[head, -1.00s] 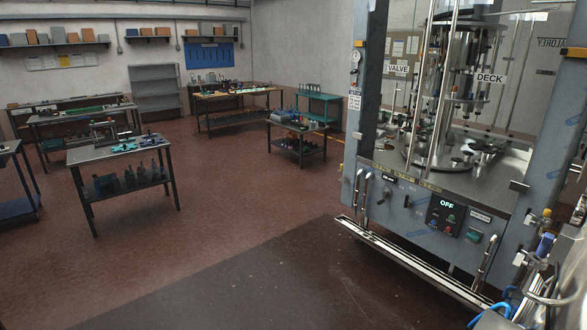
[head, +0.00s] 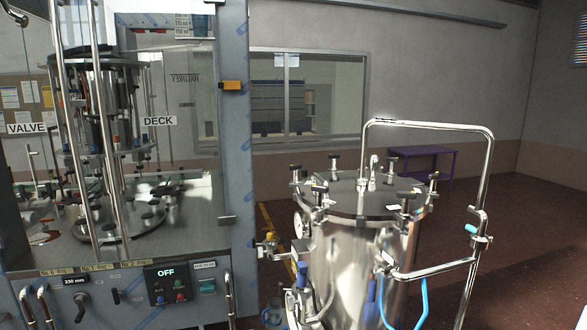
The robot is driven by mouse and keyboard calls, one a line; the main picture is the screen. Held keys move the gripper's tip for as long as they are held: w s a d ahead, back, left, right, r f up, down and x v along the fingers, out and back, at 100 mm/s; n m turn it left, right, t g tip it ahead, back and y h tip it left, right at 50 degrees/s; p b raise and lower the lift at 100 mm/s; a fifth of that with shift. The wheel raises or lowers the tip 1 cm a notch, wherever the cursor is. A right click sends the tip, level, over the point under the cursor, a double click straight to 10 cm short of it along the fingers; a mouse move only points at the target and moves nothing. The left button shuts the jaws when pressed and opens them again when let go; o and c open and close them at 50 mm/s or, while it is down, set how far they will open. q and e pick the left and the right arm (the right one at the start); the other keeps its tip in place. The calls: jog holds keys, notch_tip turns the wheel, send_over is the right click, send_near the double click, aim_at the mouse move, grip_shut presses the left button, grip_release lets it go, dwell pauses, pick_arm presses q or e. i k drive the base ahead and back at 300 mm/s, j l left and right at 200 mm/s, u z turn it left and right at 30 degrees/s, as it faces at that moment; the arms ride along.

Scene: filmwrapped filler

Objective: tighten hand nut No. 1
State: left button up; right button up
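A steel vessel (head: 350,262) stands right of centre in the head view. Its flat round lid (head: 352,203) carries several dark-topped hand nuts around the rim. One hand nut (head: 319,187) is at the front left of the lid and another hand nut (head: 407,197) is at the front right. Others sit at the left, back and right of the rim. I cannot read a number on any of them, so I cannot tell which is No. 1. How tight they are cannot be told. Neither of my grippers is in view.
A bent steel tube handle (head: 490,180) rises beside the vessel on the right, with a blue hose (head: 424,300) below. The filling machine (head: 130,290) stands at the left, its display reading OFF. A purple table (head: 428,152) stands behind. Open brown floor (head: 535,240) lies at the right.

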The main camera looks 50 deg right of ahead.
aim_at(295, 168)
jog(key=i+z, duration=0.25)
jog(key=i, duration=0.35)
jog(key=i+j+z, duration=0.2)
jog(key=i, duration=0.4)
jog(key=i+j+z, duration=0.1)
jog(key=i+z, duration=0.15)
jog(key=i, duration=0.3)
jog(key=i+l+z, duration=0.1)
jog(key=i+z, duration=0.2)
jog(key=z, duration=0.15)
jog(key=i+z, duration=0.3)
jog(key=z, duration=0.15)
jog(key=i+z, duration=0.3)
jog(key=z, duration=0.15)
jog(key=i+j+z, duration=0.25)
jog(key=z, duration=0.2)
